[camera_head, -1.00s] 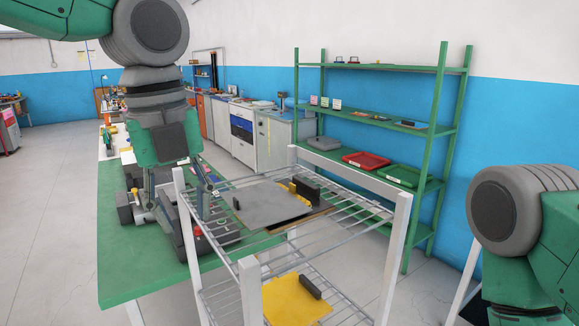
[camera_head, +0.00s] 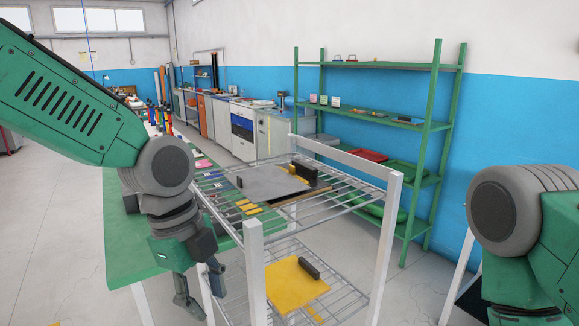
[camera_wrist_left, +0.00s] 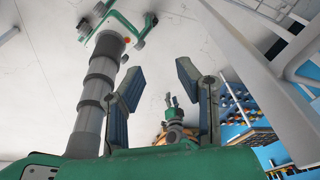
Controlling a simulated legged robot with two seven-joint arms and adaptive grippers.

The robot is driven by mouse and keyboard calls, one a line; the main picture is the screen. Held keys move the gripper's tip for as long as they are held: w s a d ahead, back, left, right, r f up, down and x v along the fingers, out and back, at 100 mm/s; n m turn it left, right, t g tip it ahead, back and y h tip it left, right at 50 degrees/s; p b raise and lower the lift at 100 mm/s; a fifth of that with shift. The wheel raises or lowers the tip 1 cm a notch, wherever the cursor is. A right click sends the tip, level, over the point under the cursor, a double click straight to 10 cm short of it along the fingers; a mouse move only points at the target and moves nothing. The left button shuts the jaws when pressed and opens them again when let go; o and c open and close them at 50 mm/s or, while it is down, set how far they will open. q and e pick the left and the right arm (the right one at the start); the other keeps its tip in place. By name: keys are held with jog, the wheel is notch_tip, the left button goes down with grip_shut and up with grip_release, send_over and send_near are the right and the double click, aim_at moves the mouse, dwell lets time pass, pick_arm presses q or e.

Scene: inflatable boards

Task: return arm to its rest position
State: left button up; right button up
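My left gripper (camera_head: 200,290) hangs below its wrist in the head view, at the front left of the white rack (camera_head: 253,270) and over the front edge of the green table (camera_head: 140,265). In the left wrist view its two fingers (camera_wrist_left: 158,95) stand well apart with nothing between them. My right arm shows at the right edge of the head view; its gripper is out of the picture.
The rack holds a grey board (camera_head: 270,183) on its upper shelf and a yellow board (camera_head: 295,287) on its lower shelf. A green shelving unit (camera_head: 432,140) stands behind it at the blue wall. Open floor (camera_head: 50,230) lies to the left.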

pick_arm(q)
jog(key=s+a+f+n+b, duration=0.1)
jog(key=s+f+n+b, duration=0.15)
jog(key=f, duration=0.55)
jog(key=s+a+f+n+b, duration=0.15)
jog(key=f+n, duration=0.25)
jog(key=f, duration=0.5)
jog(key=s+a+f+n+b, duration=0.1)
jog(key=s+f+n, duration=0.25)
jog(key=f, duration=0.45)
jog(key=s+a+f+n+y+b, duration=0.1)
jog(key=s+a+f+n+b, duration=0.1)
jog(key=s+a+f+n, duration=0.4)
jog(key=s+a+f+n+t+y+b, duration=0.1)
jog(key=s+a+f+n+b, duration=0.2)
jog(key=s+a+f+n, duration=0.3)
notch_tip(320, 180, down, 6)
jog(key=s+n, duration=0.1)
jog(key=s, duration=0.1)
jog(key=shift+s+a, duration=0.15)
jog(key=shift+s, duration=0.15)
